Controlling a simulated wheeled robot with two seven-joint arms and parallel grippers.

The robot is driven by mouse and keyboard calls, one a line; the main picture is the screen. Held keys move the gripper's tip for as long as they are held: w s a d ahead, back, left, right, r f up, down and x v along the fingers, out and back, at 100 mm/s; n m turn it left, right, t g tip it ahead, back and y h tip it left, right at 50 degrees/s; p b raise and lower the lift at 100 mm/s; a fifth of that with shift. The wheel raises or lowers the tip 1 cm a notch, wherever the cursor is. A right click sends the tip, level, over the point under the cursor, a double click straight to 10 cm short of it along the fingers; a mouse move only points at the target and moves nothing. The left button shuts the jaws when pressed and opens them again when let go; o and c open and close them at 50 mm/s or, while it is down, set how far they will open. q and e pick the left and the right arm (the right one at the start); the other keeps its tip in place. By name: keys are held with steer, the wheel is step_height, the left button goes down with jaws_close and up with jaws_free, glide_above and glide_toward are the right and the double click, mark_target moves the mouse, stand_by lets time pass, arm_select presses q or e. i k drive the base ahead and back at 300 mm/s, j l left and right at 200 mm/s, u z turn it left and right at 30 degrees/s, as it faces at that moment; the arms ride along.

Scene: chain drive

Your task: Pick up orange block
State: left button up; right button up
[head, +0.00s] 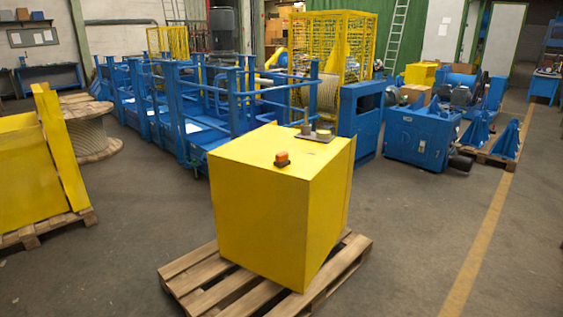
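Neither of my grippers shows in the head view.
The yellow box stands on a wooden pallet (192,272). A dark plate (317,138) with small round pieces lies at the top's back edge. Blue machinery (180,110) stands behind. Yellow panels (20,170) on a pallet are at the left. The floor (420,240) at the right is clear.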

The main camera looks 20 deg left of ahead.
mark_target(283, 160)
steer(key=i+j, duration=0.1)
steer(key=i, duration=0.8)
